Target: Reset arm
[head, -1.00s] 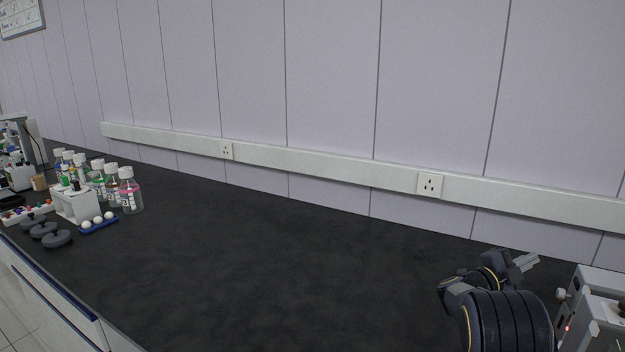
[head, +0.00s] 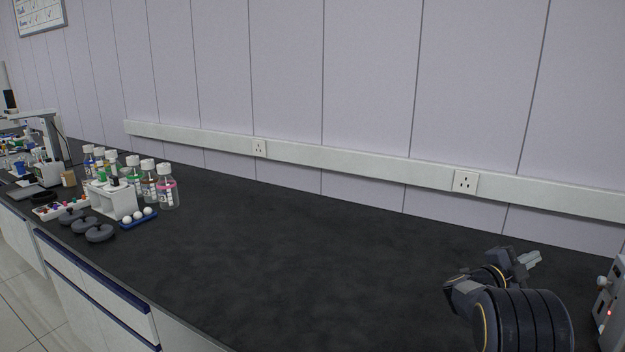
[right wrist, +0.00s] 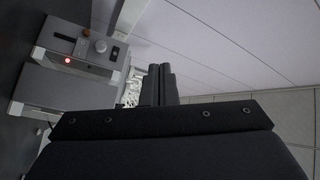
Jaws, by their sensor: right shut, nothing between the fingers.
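My right gripper (head: 531,258) is at the lower right of the head view, in front of the dark bench top (head: 330,262). Its fingers are together and empty, pointing to the right. In the right wrist view its two fingers (right wrist: 160,84) stand side by side, closed, with nothing between them. My left gripper is not in view.
A grey device (head: 611,305) with a knob and red light stands at the right edge; it also shows in the right wrist view (right wrist: 68,80). Bottles (head: 167,190), a white rack (head: 112,200) and dark round pieces (head: 99,233) stand on the left. The middle bench is clear.

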